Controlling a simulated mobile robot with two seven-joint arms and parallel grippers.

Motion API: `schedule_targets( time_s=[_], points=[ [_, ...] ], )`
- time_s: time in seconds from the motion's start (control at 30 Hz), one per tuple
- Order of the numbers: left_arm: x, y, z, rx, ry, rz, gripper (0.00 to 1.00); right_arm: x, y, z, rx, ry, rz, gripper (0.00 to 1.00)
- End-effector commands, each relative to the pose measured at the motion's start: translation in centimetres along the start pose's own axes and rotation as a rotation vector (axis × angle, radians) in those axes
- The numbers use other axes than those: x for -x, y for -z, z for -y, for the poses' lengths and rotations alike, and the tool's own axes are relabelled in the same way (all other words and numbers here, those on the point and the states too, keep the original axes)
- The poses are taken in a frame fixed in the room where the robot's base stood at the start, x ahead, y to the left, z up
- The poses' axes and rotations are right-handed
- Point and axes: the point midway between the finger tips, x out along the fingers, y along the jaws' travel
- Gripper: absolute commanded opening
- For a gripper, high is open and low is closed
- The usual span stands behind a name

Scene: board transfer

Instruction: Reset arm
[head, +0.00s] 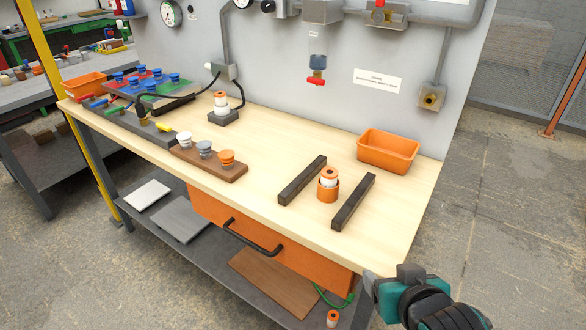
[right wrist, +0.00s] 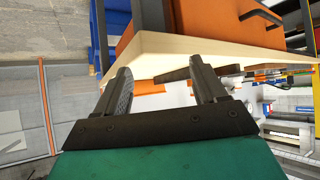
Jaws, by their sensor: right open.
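My right gripper (head: 372,284) is at the bottom right in the head view, just off the table's front right corner. In the right wrist view its two dark fingers (right wrist: 160,85) stand apart with nothing between them. A brown board (head: 232,176) with white, grey and orange knobs lies on the pale workbench (head: 255,205), left of the middle. Two dark bars (head: 302,180) (head: 353,202) lie roughly parallel on the right half. An orange and white cylinder (head: 328,188) stands between them. My left gripper is not in view.
An orange bin (head: 388,152) stands at the back right by the grey wall panel. An orange drawer (head: 270,247) with a dark handle hangs under the bench. A lower shelf holds flat plates. Red, blue and green trays crowd the far left.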

Motion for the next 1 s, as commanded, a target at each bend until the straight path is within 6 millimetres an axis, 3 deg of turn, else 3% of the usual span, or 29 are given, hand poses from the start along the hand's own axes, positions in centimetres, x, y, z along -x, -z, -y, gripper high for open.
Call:
schedule_targets(
  time_s=[0.03, 0.2, 0.47, 1.0],
  points=[
    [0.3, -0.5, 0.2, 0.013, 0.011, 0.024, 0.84, 0.9, -2.3, -0.6, 0.007, -0.004, 0.084, 0.71],
    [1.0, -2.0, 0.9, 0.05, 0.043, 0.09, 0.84, 4.0, -8.1, -1.9, 0.049, 0.005, 0.315, 0.71],
    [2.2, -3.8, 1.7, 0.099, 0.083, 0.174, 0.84, 9.4, -14.5, -3.0, 0.112, 0.061, 0.599, 0.71],
    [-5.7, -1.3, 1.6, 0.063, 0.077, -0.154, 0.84, 1.0, -15.0, -1.4, 0.112, 0.093, 0.257, 0.71]
  ],
)
